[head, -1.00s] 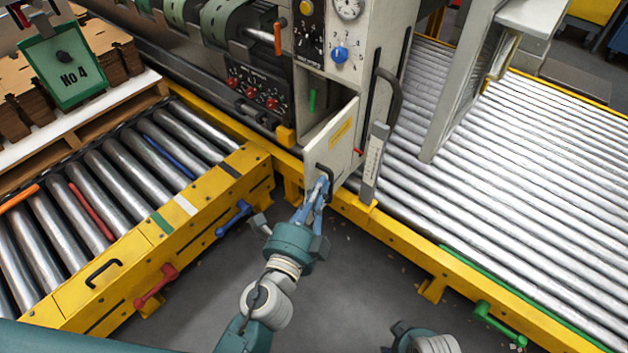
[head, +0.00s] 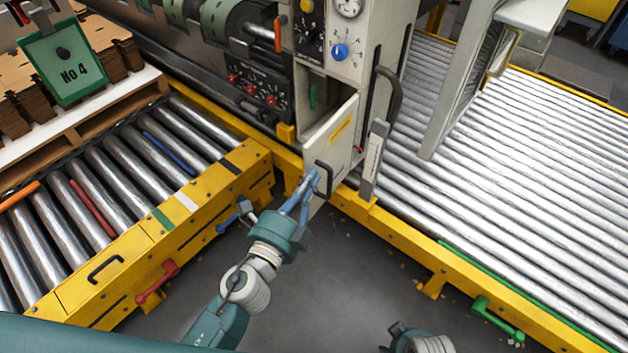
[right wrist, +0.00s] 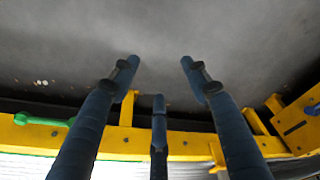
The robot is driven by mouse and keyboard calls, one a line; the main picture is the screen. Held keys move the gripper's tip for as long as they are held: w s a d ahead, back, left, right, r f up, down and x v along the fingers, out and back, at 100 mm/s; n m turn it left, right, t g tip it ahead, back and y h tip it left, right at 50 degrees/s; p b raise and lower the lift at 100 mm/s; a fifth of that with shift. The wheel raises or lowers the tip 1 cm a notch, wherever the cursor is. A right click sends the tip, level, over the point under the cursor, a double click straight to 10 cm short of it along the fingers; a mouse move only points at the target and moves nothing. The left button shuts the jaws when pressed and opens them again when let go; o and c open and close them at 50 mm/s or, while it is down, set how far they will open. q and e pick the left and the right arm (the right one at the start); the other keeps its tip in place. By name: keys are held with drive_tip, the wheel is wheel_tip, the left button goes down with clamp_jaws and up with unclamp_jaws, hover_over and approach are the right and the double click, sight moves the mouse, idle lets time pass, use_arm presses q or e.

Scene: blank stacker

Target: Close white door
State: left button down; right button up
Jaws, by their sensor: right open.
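The white door (head: 336,138) stands open on the grey machine cabinet. It is a pale panel with a yellow label and a dark handle (head: 327,180) near its lower edge. My left gripper (head: 314,181) has its blue fingers at the handle, close to the door's lower left side. Whether they touch or grip the handle I cannot tell. My right gripper (right wrist: 160,75) is open and empty in the right wrist view, over grey floor. In the head view only part of that arm shows at the bottom edge.
The open compartment (head: 312,92) holds a green lever. A yellow-framed roller conveyor (head: 150,248) with red and blue levers lies left. A wide roller bed (head: 510,170) with a yellow rail lies right. Grey floor (head: 340,270) is free between them.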

use_arm(q)
drive_tip(key=shift+w+a+h, duration=0.1)
drive_tip(key=shift+a+h, duration=0.1)
drive_tip(key=shift+h, duration=0.1)
use_arm(e)
drive_tip(key=shift+s+f, duration=0.25)
drive_tip(key=shift+f, duration=0.05)
use_arm(q)
drive_tip(key=shift+w+a+m, duration=0.1)
drive_tip(key=shift+a+m, duration=0.05)
drive_tip(key=shift+m, duration=0.15)
use_arm(e)
drive_tip(key=shift+f, duration=0.1)
